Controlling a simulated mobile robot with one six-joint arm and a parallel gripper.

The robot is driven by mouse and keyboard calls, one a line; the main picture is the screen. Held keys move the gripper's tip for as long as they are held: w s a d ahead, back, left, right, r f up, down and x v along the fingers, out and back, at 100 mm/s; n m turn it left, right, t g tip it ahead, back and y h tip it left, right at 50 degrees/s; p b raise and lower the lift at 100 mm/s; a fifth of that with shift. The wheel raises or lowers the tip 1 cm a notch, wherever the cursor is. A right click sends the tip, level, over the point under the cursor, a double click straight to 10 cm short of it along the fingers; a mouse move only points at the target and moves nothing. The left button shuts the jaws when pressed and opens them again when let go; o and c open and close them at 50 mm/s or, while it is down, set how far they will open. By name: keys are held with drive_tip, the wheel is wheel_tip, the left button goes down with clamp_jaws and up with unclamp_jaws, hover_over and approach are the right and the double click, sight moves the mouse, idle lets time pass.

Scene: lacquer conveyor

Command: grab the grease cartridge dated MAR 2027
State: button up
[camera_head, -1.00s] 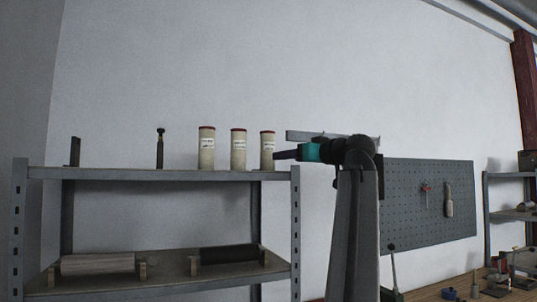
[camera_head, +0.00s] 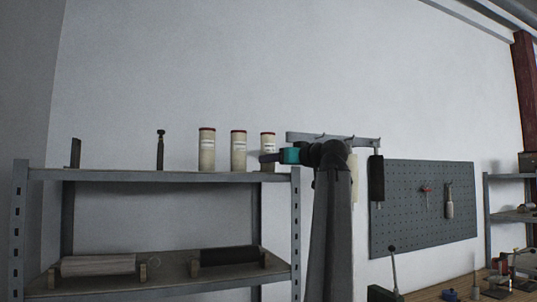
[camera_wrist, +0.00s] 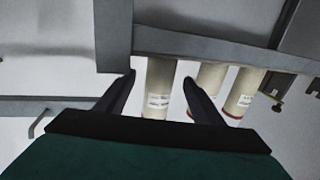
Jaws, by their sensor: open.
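Three cream grease cartridges with red ends stand upright on the top shelf: the left cartridge (camera_head: 207,150), the middle cartridge (camera_head: 239,150) and the right cartridge (camera_head: 268,142). Their labels are too small to read a date. My gripper (camera_head: 265,158) is at the right cartridge and hides part of it. In the wrist view my gripper (camera_wrist: 160,78) is open, and the right cartridge (camera_wrist: 158,100) shows between its two fingers. The middle cartridge (camera_wrist: 205,82) and the left cartridge (camera_wrist: 240,95) show beyond the right finger. Contact cannot be told.
The grey shelf (camera_head: 120,175) also bears two dark upright items, one a tool (camera_head: 160,150), left of the cartridges. A hook rail (camera_head: 310,136) is on the wall behind my arm. A pegboard (camera_head: 410,205) hangs to the right. Rolls lie on the lower shelf (camera_head: 185,285).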

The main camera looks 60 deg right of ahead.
drive_tip(key=shift+w+d+r+p, duration=0.2)
drive_tip(key=shift+w+p, duration=0.15)
drive_tip(key=shift+w, duration=0.15)
drive_tip(key=p+x, duration=0.1)
drive_tip(key=x, duration=0.2)
drive_tip(key=shift+r, duration=0.15)
drive_tip(key=shift+w+d, duration=0.25)
drive_tip(key=shift+w, duration=0.35)
drive_tip(key=shift+c, duration=0.2)
drive_tip(key=c, duration=1.3)
drive_tip(key=shift+c, duration=0.2)
